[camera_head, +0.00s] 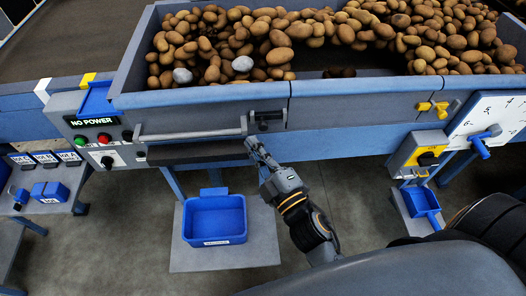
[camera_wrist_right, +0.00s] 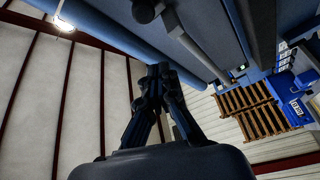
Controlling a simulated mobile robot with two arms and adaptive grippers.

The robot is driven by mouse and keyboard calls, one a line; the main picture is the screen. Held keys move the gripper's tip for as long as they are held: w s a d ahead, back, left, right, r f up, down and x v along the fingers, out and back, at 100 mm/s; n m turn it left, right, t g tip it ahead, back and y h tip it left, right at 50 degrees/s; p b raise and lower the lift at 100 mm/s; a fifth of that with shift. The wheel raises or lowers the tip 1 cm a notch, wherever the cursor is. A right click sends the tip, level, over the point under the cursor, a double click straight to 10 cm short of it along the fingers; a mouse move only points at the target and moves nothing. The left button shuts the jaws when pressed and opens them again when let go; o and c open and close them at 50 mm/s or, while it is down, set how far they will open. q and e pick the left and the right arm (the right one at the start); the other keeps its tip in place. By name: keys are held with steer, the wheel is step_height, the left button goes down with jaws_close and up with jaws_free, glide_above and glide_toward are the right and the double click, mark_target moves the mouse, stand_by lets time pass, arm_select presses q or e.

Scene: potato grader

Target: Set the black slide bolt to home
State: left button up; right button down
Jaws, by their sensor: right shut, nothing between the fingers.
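The black slide bolt (camera_head: 265,117) sits on the front of the grey hopper wall, at the right end of a long grey bar. In the right wrist view a dark round knob (camera_wrist_right: 147,10) shows at the top edge, perhaps part of the bolt. My right gripper (camera_head: 252,143) is shut and empty, with its fingertips just below the bolt and the bar's right end. I cannot tell whether it touches them. In the right wrist view its fingertips (camera_wrist_right: 158,70) meet below the knob. My left gripper is not in view.
A blue bin (camera_head: 215,239) stands on a grey platform below. A panel with buttons and a NO POWER sign (camera_head: 93,121) is at the left. Yellow latches (camera_head: 432,108) and a dial with a blue handle (camera_head: 483,140) are at the right.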

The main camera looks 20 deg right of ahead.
steer(key=p+x, duration=0.1)
steer(key=x, duration=0.4)
steer(key=shift+w+r, duration=0.2)
steer(key=shift+r, duration=0.05)
steer(key=d+f, duration=0.1)
steer(key=s+d+f, duration=0.1)
steer(key=d, duration=0.1)
steer(key=shift+d+f+p, duration=0.15)
steer(key=shift+d+p, duration=0.15)
steer(key=shift+w, duration=0.1)
steer(key=d, duration=0.2)
steer(key=s+d, duration=0.1)
steer(key=d, duration=0.1)
steer(key=shift+s+d, duration=0.15)
steer(key=shift+d, duration=0.05)
